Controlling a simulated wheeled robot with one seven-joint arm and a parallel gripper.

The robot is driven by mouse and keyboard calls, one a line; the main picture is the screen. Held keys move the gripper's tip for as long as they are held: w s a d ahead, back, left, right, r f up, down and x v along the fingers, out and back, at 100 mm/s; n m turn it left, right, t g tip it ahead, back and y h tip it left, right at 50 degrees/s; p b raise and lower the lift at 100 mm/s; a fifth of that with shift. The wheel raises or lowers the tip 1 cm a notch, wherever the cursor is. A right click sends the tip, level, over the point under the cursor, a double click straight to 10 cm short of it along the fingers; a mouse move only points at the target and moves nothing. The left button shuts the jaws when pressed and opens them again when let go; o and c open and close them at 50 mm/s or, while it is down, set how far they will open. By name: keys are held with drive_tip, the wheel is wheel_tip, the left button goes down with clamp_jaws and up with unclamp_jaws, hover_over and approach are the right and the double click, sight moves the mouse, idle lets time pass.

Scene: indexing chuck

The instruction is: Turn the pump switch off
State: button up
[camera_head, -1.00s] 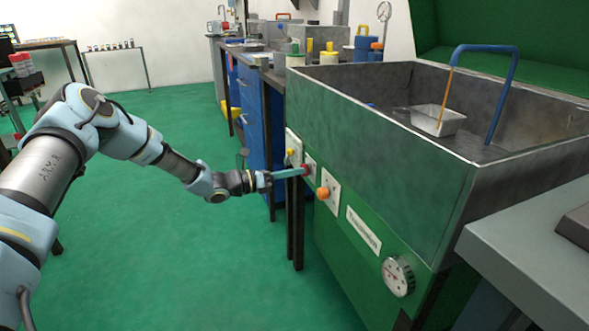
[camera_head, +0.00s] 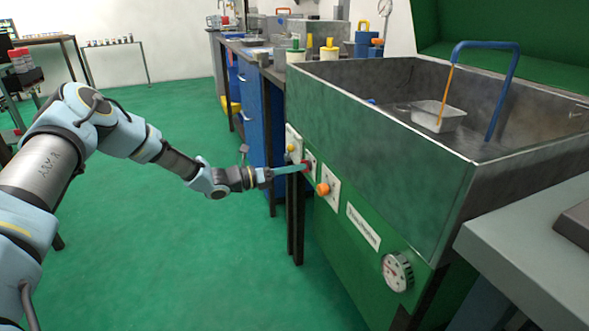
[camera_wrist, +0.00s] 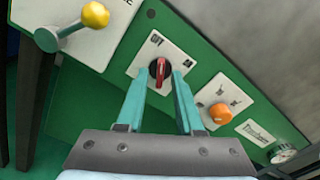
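A narrow gap seems to show between handle and fingers. In the head view my gripper (camera_head: 304,168) reaches the panel from the left, and its fingertips mostly hide the red knob.
A yellow-tipped lever (camera_wrist: 95,15) is to the left and an orange knob (camera_wrist: 220,113) to the right on the panel. A dial gauge (camera_head: 397,271) is further right. The metal sink (camera_head: 380,115) rises above. Open green floor lies to the left.

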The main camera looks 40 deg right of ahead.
drive_tip(key=shift+o, duration=0.2)
drive_tip(key=v, duration=1)
drive_tip(key=shift+w+a, duration=0.15)
drive_tip(key=shift+a, duration=0.25)
drive_tip(key=shift+a, duration=0.1)
drive_tip(key=s+a+r+m+t+y, duration=0.25)
drive_tip(key=a+m+y, duration=0.35)
drive_tip(key=a, duration=1)
drive_tip(key=s+a+r+m+t+y, duration=0.25)
drive_tip(key=a+r+m+y, duration=0.4)
drive_tip(key=a, duration=0.85)
drive_tip(key=s+a+r+m+t+y, duration=0.1)
drive_tip(key=a+m+t+y, duration=0.25)
drive_tip(key=a+m, duration=0.85)
drive_tip(key=a+r+n+p, duration=0.1)
drive_tip(key=a+r+p, duration=0.1)
drive_tip(key=r+p, duration=0.6)
drive_tip(key=a+r+n+p, duration=0.2)
drive_tip(key=r+p, duration=0.6)
drive_tip(key=shift+s+a+r+y, duration=0.2)
drive_tip(key=shift+a+r+y, duration=0.1)
drive_tip(key=shift+a+r, duration=0.1)
